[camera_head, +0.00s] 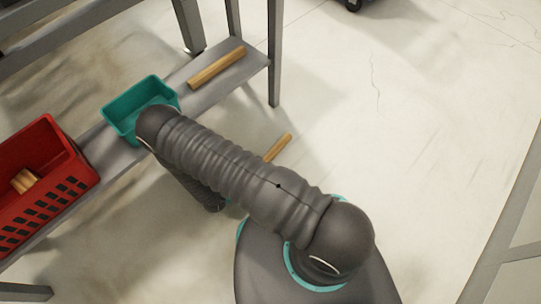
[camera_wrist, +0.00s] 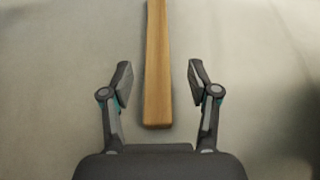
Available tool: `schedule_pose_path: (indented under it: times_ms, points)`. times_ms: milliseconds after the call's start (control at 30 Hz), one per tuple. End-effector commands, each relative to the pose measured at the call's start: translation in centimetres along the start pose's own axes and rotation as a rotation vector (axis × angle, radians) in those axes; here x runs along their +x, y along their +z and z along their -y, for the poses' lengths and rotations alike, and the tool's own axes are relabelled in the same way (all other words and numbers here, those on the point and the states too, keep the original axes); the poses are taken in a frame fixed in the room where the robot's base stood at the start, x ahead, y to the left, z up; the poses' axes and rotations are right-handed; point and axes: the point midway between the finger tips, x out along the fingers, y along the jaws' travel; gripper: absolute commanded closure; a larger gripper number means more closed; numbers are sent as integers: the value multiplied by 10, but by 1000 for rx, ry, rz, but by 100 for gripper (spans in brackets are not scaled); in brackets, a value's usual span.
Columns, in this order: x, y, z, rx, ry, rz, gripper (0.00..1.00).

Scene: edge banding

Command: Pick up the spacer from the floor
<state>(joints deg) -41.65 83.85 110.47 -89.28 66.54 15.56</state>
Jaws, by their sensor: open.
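The spacer (camera_wrist: 157,70) is a light wooden bar lying on the pale floor. In the wrist view it runs from the top edge down to between my fingertips. In the head view one end of the spacer (camera_head: 279,147) shows beyond my arm, and the rest is hidden behind the arm. My gripper (camera_wrist: 159,84) is open, with one finger on each side of the bar's near end. Gaps show between both fingers and the wood. My gripper is hidden by the arm in the head view.
A grey shelf (camera_head: 205,91) holds another wooden bar (camera_head: 216,68), a teal bin (camera_head: 122,120) and a red crate (camera_head: 75,190) with wooden pieces inside. A shelf leg (camera_head: 274,60) stands near the bars. Open floor (camera_head: 420,130) lies to the right.

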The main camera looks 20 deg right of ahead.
Motion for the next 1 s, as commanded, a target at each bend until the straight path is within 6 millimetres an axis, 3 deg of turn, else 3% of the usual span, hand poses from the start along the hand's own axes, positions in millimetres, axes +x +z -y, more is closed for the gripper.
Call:
schedule_pose_path:
  times_ms: [300, 633, 867, 1000]
  points:
    - [40, 3, -3, 1, -4, 0, 40]
    - [44, 3, -4, 0, 0, 0, 40]
    - [44, 3, -4, 0, -1, 0, 97]
    - [44, 3, -4, 0, -1, 0, 100]
